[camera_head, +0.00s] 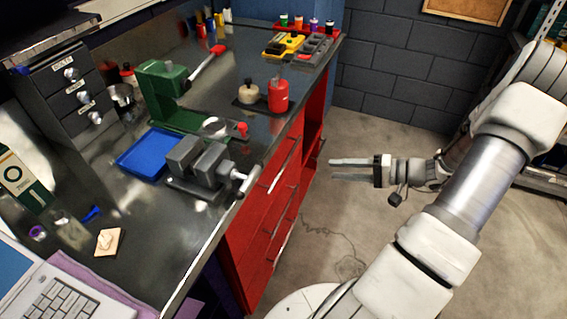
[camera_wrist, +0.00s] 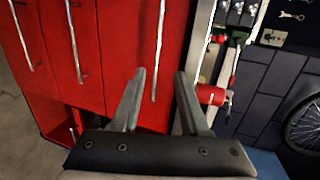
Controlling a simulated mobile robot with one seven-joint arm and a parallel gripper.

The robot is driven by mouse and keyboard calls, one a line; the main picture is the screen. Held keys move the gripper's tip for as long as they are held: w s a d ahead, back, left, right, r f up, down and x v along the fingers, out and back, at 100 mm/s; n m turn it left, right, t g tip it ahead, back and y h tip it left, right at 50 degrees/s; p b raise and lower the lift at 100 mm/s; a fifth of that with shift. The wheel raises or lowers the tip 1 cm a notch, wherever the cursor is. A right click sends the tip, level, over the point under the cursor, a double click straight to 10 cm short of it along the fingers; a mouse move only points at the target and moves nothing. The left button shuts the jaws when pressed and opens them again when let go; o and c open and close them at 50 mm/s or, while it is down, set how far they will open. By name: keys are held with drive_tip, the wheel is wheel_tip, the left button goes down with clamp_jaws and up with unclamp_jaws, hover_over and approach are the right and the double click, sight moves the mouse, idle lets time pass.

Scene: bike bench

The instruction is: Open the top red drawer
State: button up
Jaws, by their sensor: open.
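The top red drawer (camera_wrist: 178,45) is in the red cabinet under the bench and looks shut. Its long silver bar handle (camera_wrist: 160,50) shows in the wrist view as the bar closest to the bench top; it also shows in the head view (camera_head: 285,167). My gripper (camera_head: 331,170) is open and empty, out to the right of the cabinet front with a gap between them in the head view. In the wrist view the fingers of my gripper (camera_wrist: 159,74) point at the drawers, and the lower end of the top handle appears between them.
Lower drawer handles (camera_wrist: 73,40) run parallel to the top one. The metal bench top (camera_head: 215,215) overhangs the cabinet, with a grey vise (camera_head: 200,165) at its edge. A red bottle (camera_head: 278,95) stands on it.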

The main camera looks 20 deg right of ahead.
drive_tip(key=d+f+t, duration=0.1)
drive_tip(key=d, duration=0.1)
drive_tip(key=b, duration=0.1)
approach(286, 161)
drive_tip(key=shift+m+t, duration=0.3)
drive_tip(key=shift+m, duration=0.1)
drive_tip(key=x, duration=0.6)
drive_tip(key=f+x, duration=0.1)
drive_tip(key=x, duration=0.3)
drive_tip(key=shift+c, duration=0.2)
clamp_jaws()
idle(0.6)
